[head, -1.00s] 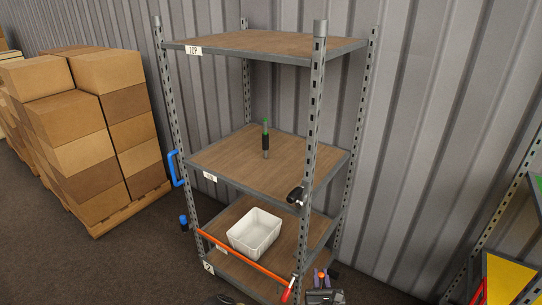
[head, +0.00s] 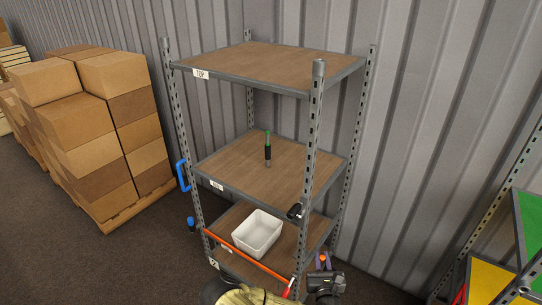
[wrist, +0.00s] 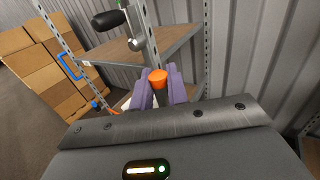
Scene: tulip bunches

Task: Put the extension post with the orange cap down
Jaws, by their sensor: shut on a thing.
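My gripper (head: 322,264) is low at the front right corner of the shelf rack, outside the right front upright. In the wrist view its two purple fingers (wrist: 160,92) are shut on the extension post, whose orange cap (wrist: 158,79) shows between the fingertips. The orange cap also shows small in the head view (head: 322,258). The rest of the post is hidden by the fingers and my wrist, so its lower end cannot be seen.
The rack has a top shelf (head: 270,62), a middle shelf (head: 235,174) with a green-and-black tool (head: 267,148), and a lower shelf with a white bin (head: 256,233). An orange bar (head: 245,262) crosses its front. A black-handled clamp (head: 295,211) juts from the right upright. Stacked boxes (head: 95,130) stand left.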

